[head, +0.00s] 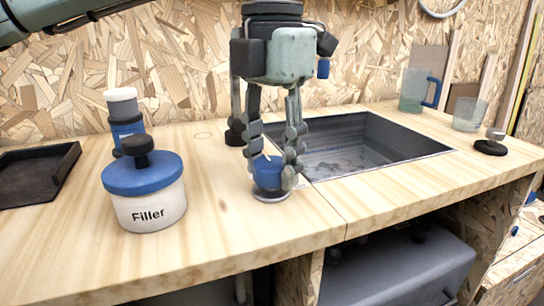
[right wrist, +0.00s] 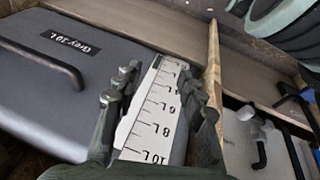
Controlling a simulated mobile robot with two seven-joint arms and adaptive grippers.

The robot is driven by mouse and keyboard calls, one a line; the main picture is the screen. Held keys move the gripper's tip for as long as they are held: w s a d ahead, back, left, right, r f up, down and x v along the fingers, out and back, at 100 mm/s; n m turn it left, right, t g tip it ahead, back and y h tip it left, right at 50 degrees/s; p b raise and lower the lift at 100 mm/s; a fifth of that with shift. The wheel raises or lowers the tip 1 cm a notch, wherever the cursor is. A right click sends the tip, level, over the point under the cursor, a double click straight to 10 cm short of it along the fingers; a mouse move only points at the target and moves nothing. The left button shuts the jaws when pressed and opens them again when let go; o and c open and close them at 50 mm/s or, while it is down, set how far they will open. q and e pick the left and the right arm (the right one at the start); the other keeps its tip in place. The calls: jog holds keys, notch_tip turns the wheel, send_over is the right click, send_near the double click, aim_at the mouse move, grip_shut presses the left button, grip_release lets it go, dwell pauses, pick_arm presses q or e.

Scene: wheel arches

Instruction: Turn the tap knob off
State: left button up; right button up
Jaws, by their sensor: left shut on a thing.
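A blue tap knob (head: 268,174) on a round silver base stands on the wooden worktop, left of the sink (head: 385,145). My left gripper (head: 272,165) comes down over it from above, with its fingers shut on the knob's two sides. The fingers hide part of the knob, and the tap's spout cannot be made out behind the gripper. My right gripper (right wrist: 160,75) shows in the right wrist view, its two fingers apart with nothing held between them.
A white Filler tub (head: 148,205) with a blue lid and a blue-and-white bottle (head: 125,115) stand left. A black tray (head: 35,172) lies far left. A jug (head: 413,92) and a glass (head: 469,114) stand beyond the sink. A grey tank (right wrist: 80,85) is below my right gripper.

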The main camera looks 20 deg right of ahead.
aim_at(273, 162)
pick_arm(q)
jog(key=o, duration=1.2)
jog(key=shift+c, duration=0.2)
jog(key=shift+r, duration=0.1)
notch_tip(273, 162, up, 12)
